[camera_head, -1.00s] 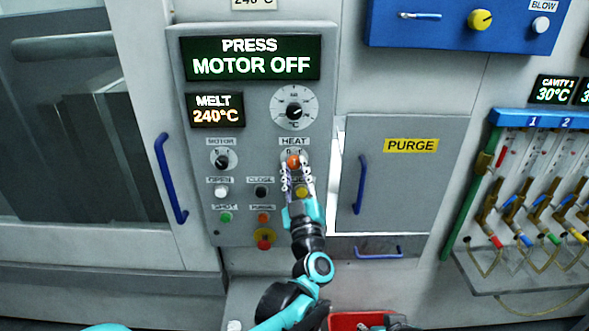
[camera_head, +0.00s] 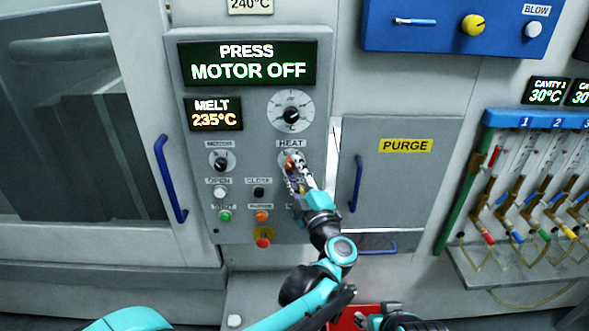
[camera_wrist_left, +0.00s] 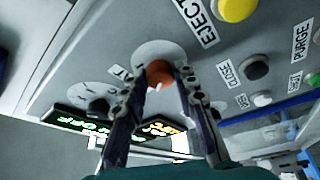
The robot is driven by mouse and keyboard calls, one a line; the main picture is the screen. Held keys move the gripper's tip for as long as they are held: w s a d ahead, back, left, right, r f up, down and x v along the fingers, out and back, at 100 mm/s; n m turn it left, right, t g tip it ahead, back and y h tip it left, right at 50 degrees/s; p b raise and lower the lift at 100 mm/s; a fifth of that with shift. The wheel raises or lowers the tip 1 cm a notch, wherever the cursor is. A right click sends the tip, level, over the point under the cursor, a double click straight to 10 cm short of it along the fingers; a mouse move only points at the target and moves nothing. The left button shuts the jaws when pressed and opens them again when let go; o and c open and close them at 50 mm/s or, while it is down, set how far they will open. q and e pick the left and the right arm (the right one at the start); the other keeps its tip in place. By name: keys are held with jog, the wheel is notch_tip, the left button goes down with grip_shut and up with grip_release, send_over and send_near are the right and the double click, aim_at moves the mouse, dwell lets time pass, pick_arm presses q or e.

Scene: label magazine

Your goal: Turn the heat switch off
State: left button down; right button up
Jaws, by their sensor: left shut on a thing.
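The HEAT switch is an orange-brown knob (camera_head: 289,165) under the HEAT label on the grey press panel (camera_head: 267,90). My left gripper (camera_head: 292,170) reaches up to it from the lower right, tilted, with its fingers shut on the knob. In the left wrist view the knob (camera_wrist_left: 160,72) sits between the two fingertips (camera_wrist_left: 160,82). The fingers partly hide the knob and its dial, so its pointer position cannot be read. The MELT display (camera_head: 214,114) reads 235°C. My right gripper does not show.
The MOTOR switch (camera_head: 221,160) and several push buttons sit left of and below the knob. The red button (camera_head: 263,237) is lowest. The PURGE door (camera_head: 405,185) with a blue handle (camera_head: 356,183) is close on the right. A red container (camera_head: 352,318) is at the bottom edge.

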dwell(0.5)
pick_arm(q)
jog(key=c, duration=1.2)
grip_release()
jog(key=v, duration=0.7)
jog(key=shift+s, duration=0.25)
